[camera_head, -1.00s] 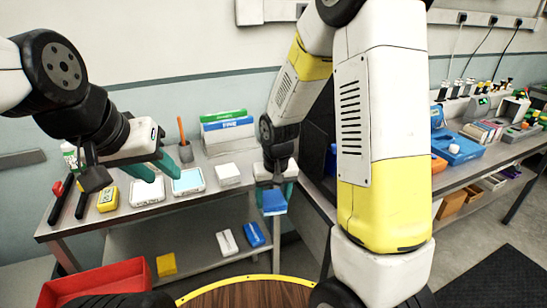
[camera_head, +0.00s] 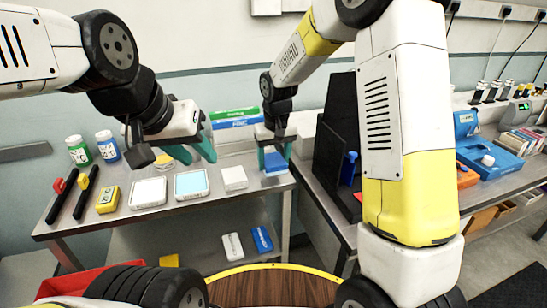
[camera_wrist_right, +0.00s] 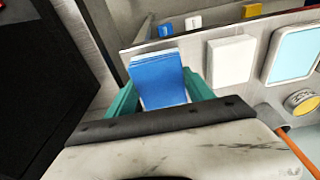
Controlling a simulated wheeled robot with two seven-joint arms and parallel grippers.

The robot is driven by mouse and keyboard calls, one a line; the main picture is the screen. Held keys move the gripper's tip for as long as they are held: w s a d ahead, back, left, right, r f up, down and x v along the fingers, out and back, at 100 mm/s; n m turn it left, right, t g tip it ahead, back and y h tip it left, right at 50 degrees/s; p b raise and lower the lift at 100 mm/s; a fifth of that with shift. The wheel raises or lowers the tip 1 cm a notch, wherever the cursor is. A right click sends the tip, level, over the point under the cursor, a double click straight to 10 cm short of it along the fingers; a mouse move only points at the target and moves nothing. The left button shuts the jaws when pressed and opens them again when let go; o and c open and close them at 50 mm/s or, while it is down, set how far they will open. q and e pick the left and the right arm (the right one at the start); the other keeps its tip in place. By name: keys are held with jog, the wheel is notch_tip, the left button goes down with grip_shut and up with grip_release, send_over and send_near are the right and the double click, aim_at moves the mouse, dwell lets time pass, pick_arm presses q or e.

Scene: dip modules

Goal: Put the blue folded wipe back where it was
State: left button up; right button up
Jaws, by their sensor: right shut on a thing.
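My right gripper (camera_head: 275,157) is shut on the blue folded wipe (camera_head: 275,167), at the right end of the grey table (camera_head: 120,222). In the right wrist view the wipe (camera_wrist_right: 158,78) sits between the two teal fingers, its broad face showing. I cannot tell whether it touches the tabletop. A white folded block (camera_head: 234,178) lies just left of it, apart from it; it also shows in the wrist view (camera_wrist_right: 231,60). My left gripper (camera_head: 194,154) is open and empty above the back of the table.
A light-blue-topped tray (camera_head: 191,184), a white tray (camera_head: 148,192), a yellow device (camera_head: 107,200) and two bottles (camera_head: 93,148) stand left on the table. Green and blue boxes (camera_head: 236,123) stand behind. A black panel (camera_head: 335,150) rises close to the right.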

jog(key=shift+w, duration=0.6)
jog(key=shift+w+f, duration=0.3)
jog(key=shift+f, duration=1.55)
jog(key=shift+s+f, duration=0.1)
jog(key=shift+f, duration=0.1)
jog(key=o, duration=1.3)
jog(key=shift+r, duration=0.1)
